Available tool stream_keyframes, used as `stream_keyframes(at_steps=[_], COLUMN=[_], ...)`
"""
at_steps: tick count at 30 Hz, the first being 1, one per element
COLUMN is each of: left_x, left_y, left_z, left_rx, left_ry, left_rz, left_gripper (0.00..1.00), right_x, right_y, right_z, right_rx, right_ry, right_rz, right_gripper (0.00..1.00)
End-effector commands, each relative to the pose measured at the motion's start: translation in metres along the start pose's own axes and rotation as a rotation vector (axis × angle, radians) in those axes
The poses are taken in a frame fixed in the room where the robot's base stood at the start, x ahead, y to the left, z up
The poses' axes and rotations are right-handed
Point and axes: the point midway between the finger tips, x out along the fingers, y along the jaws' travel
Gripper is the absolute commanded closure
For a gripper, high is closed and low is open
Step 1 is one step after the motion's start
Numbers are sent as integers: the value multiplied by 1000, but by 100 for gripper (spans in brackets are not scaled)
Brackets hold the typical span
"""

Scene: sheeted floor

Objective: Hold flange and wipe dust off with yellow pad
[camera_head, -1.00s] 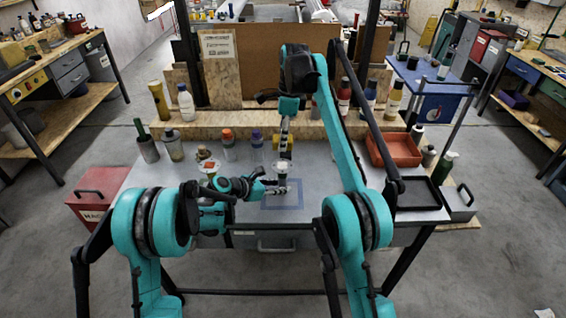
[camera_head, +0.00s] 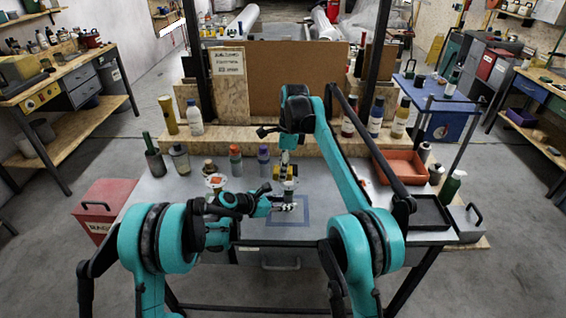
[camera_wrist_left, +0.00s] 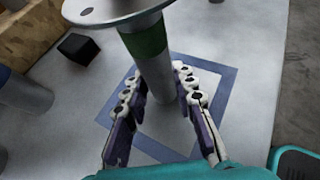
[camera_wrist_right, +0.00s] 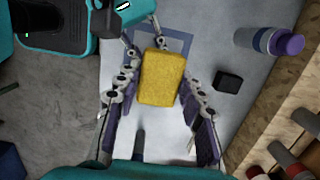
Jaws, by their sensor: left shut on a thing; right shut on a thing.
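The flange is a grey shaft (camera_wrist_left: 155,82) with a green band and a pale disc (camera_wrist_left: 112,8) on top, in the left wrist view. My left gripper (camera_wrist_left: 155,88) is shut on the shaft, with fingers on both sides, and holds it roughly upright over the blue square outline. The left gripper is low over the table in the head view (camera_head: 290,205). The yellow pad (camera_wrist_right: 162,78) is between the fingers of my right gripper (camera_wrist_right: 160,85), which is shut on it. The right gripper (camera_head: 284,160) is just above the flange in the head view. The pad hides the flange in the right wrist view; contact is unclear.
A second disc-topped piece (camera_head: 215,181) stands left of the left gripper. Several bottles, such as the purple-capped one (camera_wrist_right: 270,42), line the table's back. A small black block (camera_wrist_right: 228,80) lies nearby. A red tray (camera_head: 400,167) and black tray (camera_head: 430,212) are at right.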

Motion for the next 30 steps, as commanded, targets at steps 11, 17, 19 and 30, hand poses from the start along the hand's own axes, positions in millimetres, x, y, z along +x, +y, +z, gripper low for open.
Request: stream_keyframes(at_steps=[11, 17, 19, 30], left_x=[0, 0, 0, 0], left_y=[0, 0, 0, 0], left_z=[0, 0, 0, 0], left_rx=[0, 0, 0, 0], left_ry=[0, 0, 0, 0], left_rz=[1, 1, 1, 0], left_gripper=[100, 100, 100, 100], right_x=[24, 21, 20, 25], right_y=[0, 0, 0, 0], right_z=[-21, -39, -46, -7], right_rx=[3, 2, 3, -2], right_ry=[1, 1, 1, 0], right_rz=[0, 0, 0, 0], right_gripper=[93, 93, 93, 93])
